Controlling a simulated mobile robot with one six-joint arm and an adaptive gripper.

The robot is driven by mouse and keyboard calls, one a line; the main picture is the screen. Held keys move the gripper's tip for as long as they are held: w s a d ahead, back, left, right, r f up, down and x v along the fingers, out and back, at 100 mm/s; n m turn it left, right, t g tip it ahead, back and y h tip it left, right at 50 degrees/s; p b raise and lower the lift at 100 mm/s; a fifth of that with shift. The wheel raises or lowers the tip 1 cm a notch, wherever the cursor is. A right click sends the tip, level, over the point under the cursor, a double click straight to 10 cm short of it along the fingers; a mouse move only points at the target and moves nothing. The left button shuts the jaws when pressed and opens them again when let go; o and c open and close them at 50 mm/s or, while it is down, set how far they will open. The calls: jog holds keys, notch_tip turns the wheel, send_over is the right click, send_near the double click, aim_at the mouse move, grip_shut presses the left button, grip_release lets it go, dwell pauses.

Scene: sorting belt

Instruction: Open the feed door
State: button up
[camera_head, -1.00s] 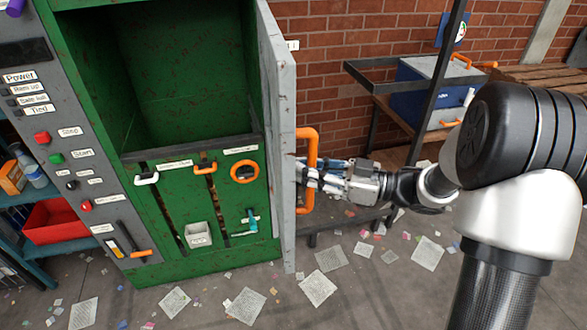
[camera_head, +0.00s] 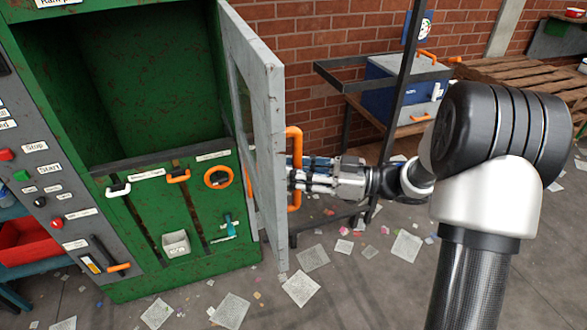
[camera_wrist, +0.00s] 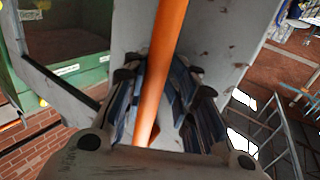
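The feed door (camera_head: 262,90) is a grey panel hinged on the right side of the green machine's opening. It stands swung wide out from the cabinet, and the dark green hollow behind it is exposed. An upright orange handle (camera_head: 294,143) is on the door's right-hand face. My gripper (camera_head: 297,174) is at the handle's lower half. In the wrist view the orange handle (camera_wrist: 163,65) runs between the dark ridged fingers, which lie close on both sides of it. The exact contact at the fingertips is partly hidden.
The green cabinet (camera_head: 135,235) has small levers, a ring and a white cup below the opening. A dark metal frame (camera_head: 385,75) and a blue box (camera_head: 395,88) stand behind my arm, by the brick wall. Paper scraps litter the grey floor.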

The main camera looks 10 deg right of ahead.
jog(key=shift+o, duration=1.2)
jog(key=shift+w, duration=0.1)
jog(key=shift+d+r, duration=0.1)
jog(key=v, duration=1.1)
jog(key=shift+s+d, duration=0.2)
jog(key=shift+d, duration=0.15)
